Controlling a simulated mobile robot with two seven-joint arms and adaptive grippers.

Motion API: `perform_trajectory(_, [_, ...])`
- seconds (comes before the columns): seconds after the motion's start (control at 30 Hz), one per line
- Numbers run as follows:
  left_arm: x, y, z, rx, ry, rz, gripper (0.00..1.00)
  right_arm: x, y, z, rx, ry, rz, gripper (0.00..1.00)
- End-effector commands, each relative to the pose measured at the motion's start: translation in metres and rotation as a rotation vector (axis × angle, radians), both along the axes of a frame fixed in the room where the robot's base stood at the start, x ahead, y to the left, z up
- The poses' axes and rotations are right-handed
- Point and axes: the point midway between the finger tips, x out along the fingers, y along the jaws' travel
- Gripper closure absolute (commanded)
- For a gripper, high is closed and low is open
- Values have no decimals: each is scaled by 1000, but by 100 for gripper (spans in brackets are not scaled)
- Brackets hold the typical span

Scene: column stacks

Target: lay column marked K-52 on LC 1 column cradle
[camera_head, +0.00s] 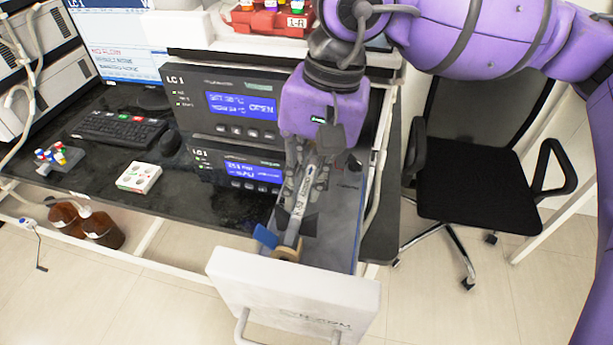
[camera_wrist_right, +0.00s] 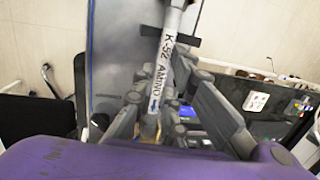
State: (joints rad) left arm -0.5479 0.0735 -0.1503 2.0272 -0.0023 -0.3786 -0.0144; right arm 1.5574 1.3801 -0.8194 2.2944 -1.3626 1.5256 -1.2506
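The column marked K-52 (camera_wrist_right: 163,73) is a slim pale tube with dark lettering "K-52 AMINO". In the head view the column (camera_head: 299,197) slants along the pulled-out grey drawer tray (camera_head: 345,215) below the LC 1 units. A tan ring and a blue tab show near its front end. My right gripper (camera_head: 306,178) points down over the tray, fingers on both sides of the column; in the wrist view the fingers (camera_wrist_right: 158,104) look closed on it. Dark brackets (camera_wrist_right: 178,40) show by the column; whether it rests in them I cannot tell. My left gripper is not in view.
The white drawer front (camera_head: 295,295) with a handle stands at the near end of the tray. Two LC 1 units (camera_head: 190,98) stand left of my gripper. A white block (camera_head: 138,177), keyboard (camera_head: 117,130) and vial rack (camera_head: 58,158) lie on the bench. A chair (camera_head: 470,180) stands right.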

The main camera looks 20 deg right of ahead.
Motion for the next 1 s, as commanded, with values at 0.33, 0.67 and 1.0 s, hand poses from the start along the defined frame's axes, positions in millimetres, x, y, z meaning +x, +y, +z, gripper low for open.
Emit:
perform_trajectory(0.33, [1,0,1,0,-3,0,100,0,0,0,0,0,0,66])
perform_trajectory(0.67, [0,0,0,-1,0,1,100,1,-4,21,1,-4,-1,66])
perform_trajectory(1.0, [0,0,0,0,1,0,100,2,-17,91,1,-3,0,66])
